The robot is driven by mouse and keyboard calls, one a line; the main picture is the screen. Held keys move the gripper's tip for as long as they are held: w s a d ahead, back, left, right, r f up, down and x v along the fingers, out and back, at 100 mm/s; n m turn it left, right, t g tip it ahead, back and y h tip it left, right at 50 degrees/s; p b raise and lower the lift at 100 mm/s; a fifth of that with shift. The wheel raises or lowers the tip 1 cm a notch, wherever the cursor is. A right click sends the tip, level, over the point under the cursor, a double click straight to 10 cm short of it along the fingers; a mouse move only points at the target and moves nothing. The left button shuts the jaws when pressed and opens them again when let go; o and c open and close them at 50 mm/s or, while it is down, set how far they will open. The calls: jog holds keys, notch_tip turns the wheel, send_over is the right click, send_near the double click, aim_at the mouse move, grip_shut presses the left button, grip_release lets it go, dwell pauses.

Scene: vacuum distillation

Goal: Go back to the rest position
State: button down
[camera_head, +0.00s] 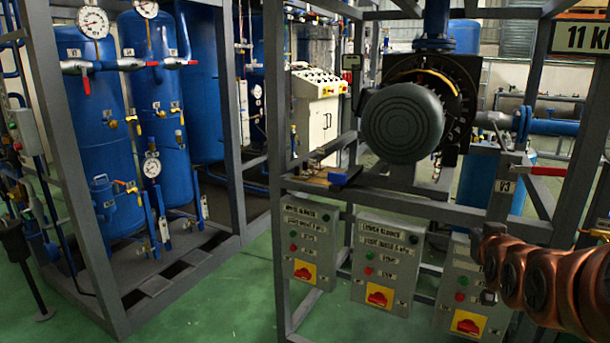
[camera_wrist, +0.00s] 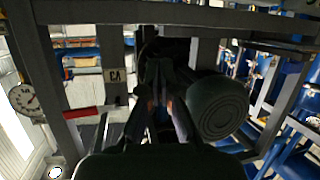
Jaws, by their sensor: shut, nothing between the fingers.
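My gripper (camera_wrist: 160,78) shows in the wrist view, its dark fingers reaching up the middle of the picture. The fingers are close together and hold nothing. Behind them are dark frame bars and a round dark motor end (camera_wrist: 218,106) at the right. I cannot tell how far the fingertips are from these. In the head view, my copper-coloured arm links (camera_head: 540,280) enter at the lower right, in front of the rightmost control box (camera_head: 468,290). My gripper cannot be made out there.
A grey motor (camera_head: 403,122) sits on the steel frame, near a red-handled valve (camera_head: 540,170). Control boxes (camera_head: 385,262) hang below. Blue tanks (camera_head: 160,110) stand in a frame at left. Green floor (camera_head: 235,285) is clear between the frames. The wrist view shows a gauge (camera_wrist: 25,98) and red handle (camera_wrist: 88,111).

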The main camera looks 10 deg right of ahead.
jog(key=s+a+f+n+g+y, duration=0.2)
jog(key=s+a+f+g+y, duration=0.35)
jog(key=a+f, duration=0.85)
jog(key=s+a+f+n+g, duration=0.1)
jog(key=s+a+f+g, duration=0.1)
jog(key=s+a+g, duration=0.5)
jog(key=s+a+f+g, duration=0.1)
jog(key=s+a, duration=0.3)
jog(key=s, duration=0.7)
jog(key=s+a+r+n+g, duration=0.1)
jog(key=s+a+g, duration=0.2)
jog(key=s, duration=0.7)
notch_tip(320, 180, up, 15)
jog(key=w+t+p, duration=0.1)
jog(key=p, duration=1.4)
jog(key=shift+w, duration=0.2)
jog(key=shift+r+y, duration=0.1)
jog(key=shift+y, duration=0.15)
